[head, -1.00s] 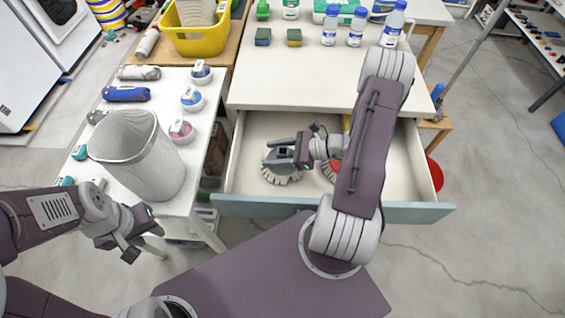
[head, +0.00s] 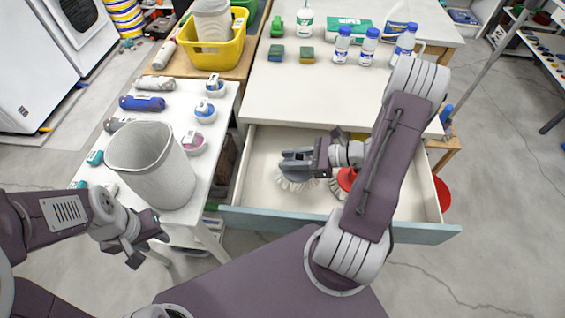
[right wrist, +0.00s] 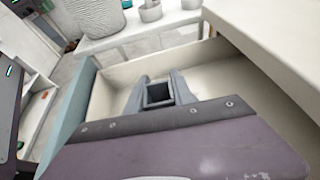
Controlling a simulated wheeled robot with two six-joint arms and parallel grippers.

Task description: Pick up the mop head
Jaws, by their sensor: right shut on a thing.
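The mop head (head: 291,184) is in the open drawer (head: 258,158), with a pale fringe showing below my right gripper (head: 288,161). My right gripper reaches into the drawer from the right and is shut on the mop head's dark grey socket. In the right wrist view the square, hollow socket (right wrist: 158,94) sits between the two fingers. The gripper hides much of the mop head in the head view. I cannot tell whether it is clear of the drawer floor. My left gripper (head: 138,246) is by the white side table, away from the mop head; its jaw gap is unclear.
A red brush-like thing (head: 346,179) lies in the drawer right of the mop head, partly behind my arm. The drawer's front panel (head: 270,222) and side walls surround them.

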